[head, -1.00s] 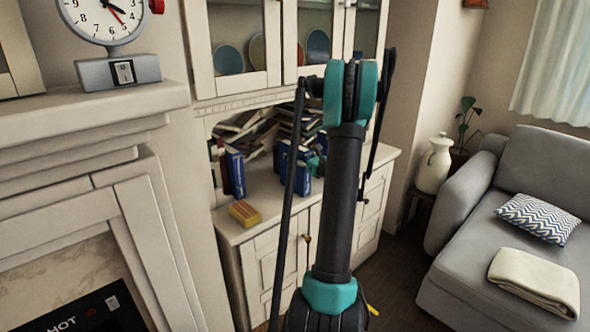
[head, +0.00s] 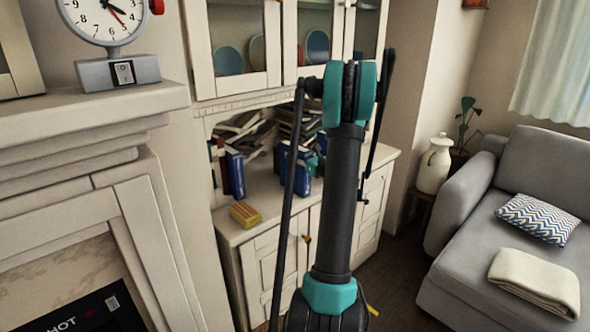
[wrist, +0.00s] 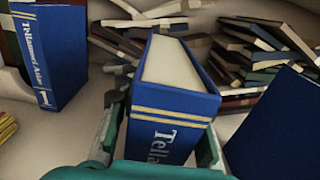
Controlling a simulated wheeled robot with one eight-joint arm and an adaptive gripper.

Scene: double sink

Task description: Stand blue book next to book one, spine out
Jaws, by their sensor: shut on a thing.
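Book one (wrist: 52,58) is a blue book standing upright at the left of the wrist view, its spine lettered and marked 1. It also stands on the cabinet counter in the head view (head: 235,173). My gripper (wrist: 160,140) is shut on another blue book (wrist: 178,97), one finger on each side. The held book's spine, with gold bands and white letters, faces my wrist camera, and its cream page edges show on top. A gap separates it from book one. In the head view my arm partly hides the gripper and the held book.
Another blue book (wrist: 275,125) stands at the right of the wrist view, close to my right finger. A jumbled pile of books (wrist: 250,50) lies behind. A yellow and red box (head: 244,213) sits near the counter's front edge. Bare counter (head: 262,182) lies right of book one.

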